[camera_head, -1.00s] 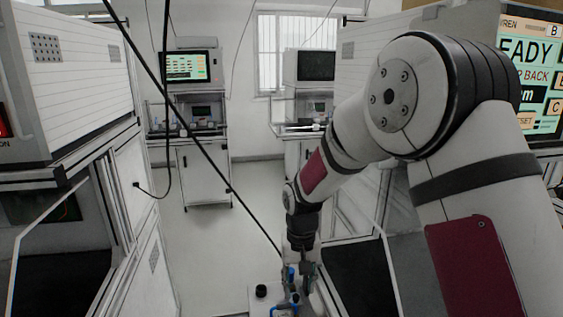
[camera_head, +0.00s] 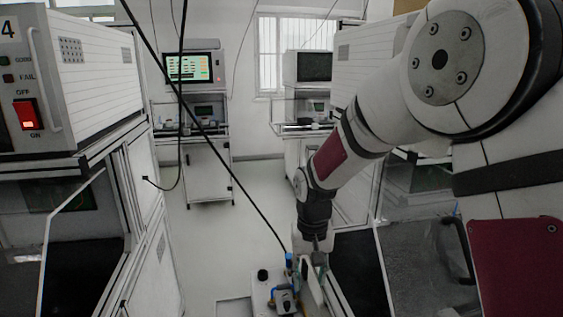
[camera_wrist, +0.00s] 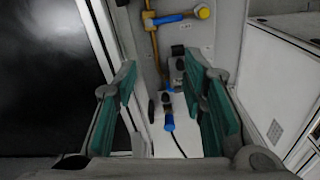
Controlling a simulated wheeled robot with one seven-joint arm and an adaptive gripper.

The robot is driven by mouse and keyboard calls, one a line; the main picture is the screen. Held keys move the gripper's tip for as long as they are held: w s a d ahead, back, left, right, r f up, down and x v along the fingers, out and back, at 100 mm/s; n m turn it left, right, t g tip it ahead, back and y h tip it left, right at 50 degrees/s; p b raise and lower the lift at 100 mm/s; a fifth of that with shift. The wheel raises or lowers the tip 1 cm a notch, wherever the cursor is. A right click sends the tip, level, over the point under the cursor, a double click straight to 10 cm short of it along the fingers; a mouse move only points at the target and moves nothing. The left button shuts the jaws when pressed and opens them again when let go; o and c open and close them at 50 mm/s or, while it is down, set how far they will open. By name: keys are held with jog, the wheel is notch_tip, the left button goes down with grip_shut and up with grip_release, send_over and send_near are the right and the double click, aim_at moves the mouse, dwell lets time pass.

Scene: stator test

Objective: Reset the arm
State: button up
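My arm (camera_head: 349,142) reaches forward and down from the upper right of the head view. My gripper (camera_head: 308,262) hangs at its end, pointing down over a light-coloured platform with small fittings. In the wrist view my gripper (camera_wrist: 166,108) shows two fingers with green pads, spread apart with a wide gap. Nothing is held between the pads. Beyond the gap are blue and black fittings, including a blue-ended part (camera_wrist: 168,122), which look to lie below the fingers. The head view shows the fingertips too small to judge contact.
A test cabinet (camera_head: 95,85) with a lit red switch (camera_head: 27,114) stands close on the left. A dark bench surface (camera_head: 358,268) lies right of my gripper. Two workstations with screens (camera_head: 193,67) (camera_head: 308,66) stand at the back. The floor (camera_head: 225,235) between is clear.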

jog(key=s+d+r+t, duration=0.1)
jog(key=s+d+r, duration=0.45)
jog(key=r, duration=0.45)
jog(key=s+d+r+t, duration=0.1)
jog(key=s+d+r, duration=0.1)
jog(key=s, duration=0.5)
jog(key=s+d+r+t, duration=0.1)
jog(key=s+d+r, duration=0.2)
jog(key=s, duration=0.5)
jog(key=s+d+r, duration=0.2)
jog(key=s, duration=0.6)
jog(key=shift+d+r+t+p, duration=0.2)
jog(key=shift+d+t+p, duration=0.1)
jog(key=shift+t, duration=0.1)
